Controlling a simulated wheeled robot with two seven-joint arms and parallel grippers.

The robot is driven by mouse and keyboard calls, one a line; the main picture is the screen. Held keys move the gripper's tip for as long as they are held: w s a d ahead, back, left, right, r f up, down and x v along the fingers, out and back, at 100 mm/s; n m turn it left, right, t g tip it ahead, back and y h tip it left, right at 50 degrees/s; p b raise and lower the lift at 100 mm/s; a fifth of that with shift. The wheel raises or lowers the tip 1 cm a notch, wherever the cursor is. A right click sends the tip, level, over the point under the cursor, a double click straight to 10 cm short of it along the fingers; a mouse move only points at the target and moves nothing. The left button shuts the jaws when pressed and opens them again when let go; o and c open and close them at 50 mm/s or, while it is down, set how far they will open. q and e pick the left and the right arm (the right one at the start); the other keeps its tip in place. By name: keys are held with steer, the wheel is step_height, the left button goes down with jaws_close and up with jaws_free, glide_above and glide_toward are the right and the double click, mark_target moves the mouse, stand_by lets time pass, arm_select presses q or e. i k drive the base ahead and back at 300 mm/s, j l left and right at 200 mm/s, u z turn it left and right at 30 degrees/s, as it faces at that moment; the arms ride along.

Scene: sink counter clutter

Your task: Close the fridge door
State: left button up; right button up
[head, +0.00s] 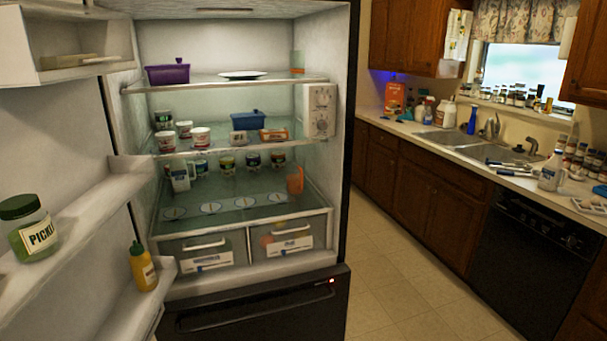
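The fridge (341,120) stands open at the left and centre of the head view, with its lit inside facing me. Its door (62,210) is swung wide open and fills the left side of the picture, its inner face and shelves toward me. A green-lidded pickle jar (34,232) and a yellow mustard bottle (143,268) stand on the door shelves. The door's outer face and handle are hidden. Neither of my grippers is in view.
Fridge shelves hold tubs, a purple container (167,74) and a blue container (248,120). A black freezer drawer (255,309) is shut below. A cluttered sink counter (420,140) runs along the right. The tiled floor (385,270) between is clear.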

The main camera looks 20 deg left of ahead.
mark_target(59, 143)
steer(key=k+j, duration=0.35)
steer(key=k+j+u, duration=0.15)
steer(key=k+j, duration=0.15)
steer(key=j, duration=0.2)
steer(key=k+j, duration=0.3)
steer(key=j, duration=0.15)
steer(key=k+j+u, duration=0.15)
steer(key=k+j, duration=0.15)
steer(key=j, duration=0.75)
steer(key=i+j, duration=0.1)
steer(key=j, duration=0.5)
